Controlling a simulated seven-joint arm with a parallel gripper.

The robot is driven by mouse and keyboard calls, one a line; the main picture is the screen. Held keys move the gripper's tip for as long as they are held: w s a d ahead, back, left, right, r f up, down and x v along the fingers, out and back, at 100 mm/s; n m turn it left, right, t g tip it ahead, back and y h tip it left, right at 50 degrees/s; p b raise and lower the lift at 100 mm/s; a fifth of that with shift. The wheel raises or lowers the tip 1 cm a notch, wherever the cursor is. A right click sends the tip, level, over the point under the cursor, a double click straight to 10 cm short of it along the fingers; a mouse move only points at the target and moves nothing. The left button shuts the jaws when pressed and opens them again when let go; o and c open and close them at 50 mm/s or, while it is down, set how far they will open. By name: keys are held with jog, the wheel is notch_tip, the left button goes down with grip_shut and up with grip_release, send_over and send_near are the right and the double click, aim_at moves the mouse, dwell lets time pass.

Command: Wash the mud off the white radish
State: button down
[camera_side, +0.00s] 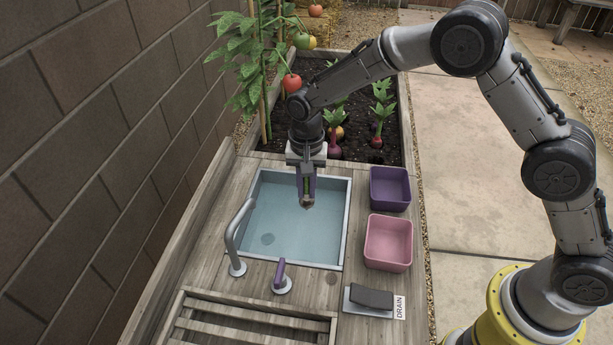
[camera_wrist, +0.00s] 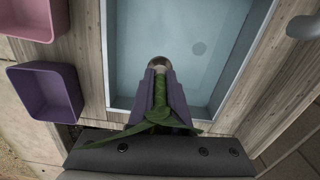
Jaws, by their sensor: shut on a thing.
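My gripper (camera_side: 307,190) points down over the far part of the sink (camera_side: 348,215), near its back edge. Its fingers are shut on the green leaves of the radish. In the wrist view the leaves run between the two purple-grey fingers (camera_wrist: 160,90). The radish (camera_side: 308,204) hangs just below the fingertips. Only a small brownish, pale end of the radish (camera_wrist: 159,62) shows in the wrist view. The fingers hide most of it, and I cannot tell how much mud is on it. The basin looks pale blue; I cannot tell the water's depth.
A curved metal faucet (camera_side: 232,240) stands at the sink's left front, with a purple-handled lever (camera_side: 280,275) in front. A purple bin (camera_side: 390,205) and pink bin (camera_side: 388,262) stand right. A dark pedal (camera_side: 372,297) sits beside a DRAIN label (camera_side: 399,307). Plants grow in the bed (camera_side: 350,150) behind.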

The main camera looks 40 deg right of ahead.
jog(key=shift+f, duration=6.95)
jog(key=shift+w+d, duration=1.75)
jog(key=shift+w, duration=0.05)
jog(key=shift+s+a, duration=3.55)
jog(key=shift+s, duration=0.05)
